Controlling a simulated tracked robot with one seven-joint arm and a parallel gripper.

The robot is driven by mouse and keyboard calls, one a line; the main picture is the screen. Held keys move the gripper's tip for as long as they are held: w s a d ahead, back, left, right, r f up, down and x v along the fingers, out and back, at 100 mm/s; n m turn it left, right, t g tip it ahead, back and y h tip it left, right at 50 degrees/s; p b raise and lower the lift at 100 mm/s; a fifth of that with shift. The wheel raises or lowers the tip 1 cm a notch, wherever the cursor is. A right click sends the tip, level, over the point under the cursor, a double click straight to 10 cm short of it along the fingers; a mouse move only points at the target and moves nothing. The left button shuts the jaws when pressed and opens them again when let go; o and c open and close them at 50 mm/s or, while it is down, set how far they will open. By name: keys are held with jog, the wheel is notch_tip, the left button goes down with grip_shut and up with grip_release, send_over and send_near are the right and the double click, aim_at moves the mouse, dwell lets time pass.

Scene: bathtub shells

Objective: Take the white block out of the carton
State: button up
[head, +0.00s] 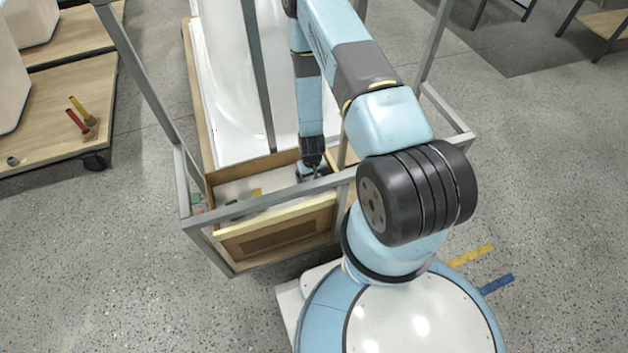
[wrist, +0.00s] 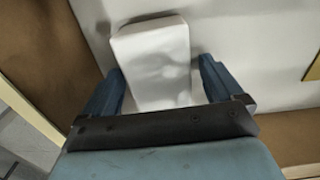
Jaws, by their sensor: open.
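The white block (wrist: 152,52) shows in the wrist view, pale and box-shaped, slightly tilted in the picture. My gripper (wrist: 162,72) is open, with one blue finger on each side of the block. A gap shows between the block and the right finger; the left finger is close to it, and I cannot tell whether they touch. The brown carton (head: 275,243) stands in front of my base in the head view. My gripper (head: 311,172) reaches down into its right part there. The block cannot be made out in the head view.
Grey metal frame bars (head: 262,203) surround the carton, one crossing above it. A white tub shell (head: 228,85) stands just behind. The carton's brown wall (wrist: 40,55) is close left of my gripper in the wrist view. A wooden trolley (head: 55,125) is at left.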

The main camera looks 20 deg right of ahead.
jog(key=c, duration=1)
jog(key=shift+r, duration=0.1)
